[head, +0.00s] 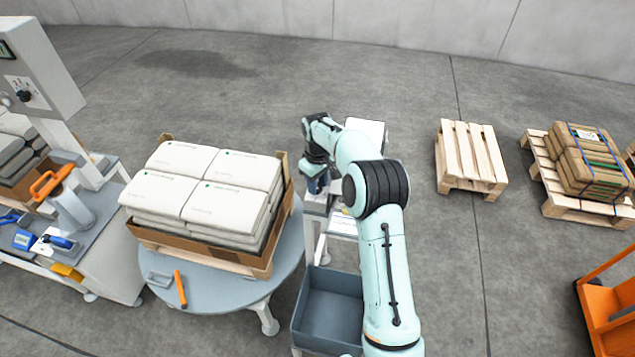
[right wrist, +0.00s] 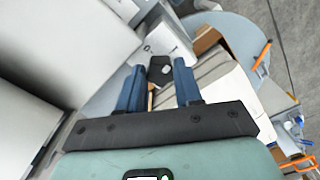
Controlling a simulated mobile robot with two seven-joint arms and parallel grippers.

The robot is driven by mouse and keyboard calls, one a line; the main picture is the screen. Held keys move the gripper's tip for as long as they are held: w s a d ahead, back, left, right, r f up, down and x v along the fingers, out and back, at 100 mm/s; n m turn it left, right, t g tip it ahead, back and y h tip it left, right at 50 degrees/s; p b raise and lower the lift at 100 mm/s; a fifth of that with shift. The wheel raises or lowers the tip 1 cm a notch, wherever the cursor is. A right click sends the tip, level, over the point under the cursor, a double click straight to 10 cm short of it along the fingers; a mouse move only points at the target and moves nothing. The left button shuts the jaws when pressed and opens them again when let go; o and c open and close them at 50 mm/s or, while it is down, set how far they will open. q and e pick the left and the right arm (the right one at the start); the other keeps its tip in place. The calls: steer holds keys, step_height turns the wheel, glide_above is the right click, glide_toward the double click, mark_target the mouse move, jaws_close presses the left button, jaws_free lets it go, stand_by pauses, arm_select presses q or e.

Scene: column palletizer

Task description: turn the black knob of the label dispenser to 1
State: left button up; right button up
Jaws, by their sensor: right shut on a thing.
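My right gripper (head: 318,184) is at the label dispenser (head: 365,128), a white unit on a stand that my right arm largely covers in the head view. In the right wrist view the blue fingers of my right gripper (right wrist: 159,80) stand on both sides of the black knob (right wrist: 159,66), shut on it. The knob has a pale mark on its right part. I cannot read the dial numbers or tell which one the knob points to. In the head view the knob is hidden behind the gripper. My left gripper is not in view.
A round grey table (head: 285,262) carries a tray of white sacks (head: 205,190) just left of my right arm. Another black knob (head: 24,96) is on the cabinet at left. Pallets (head: 468,150) stand at right.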

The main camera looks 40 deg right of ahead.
steer(key=shift+m, duration=1.1)
steer(key=o, duration=1)
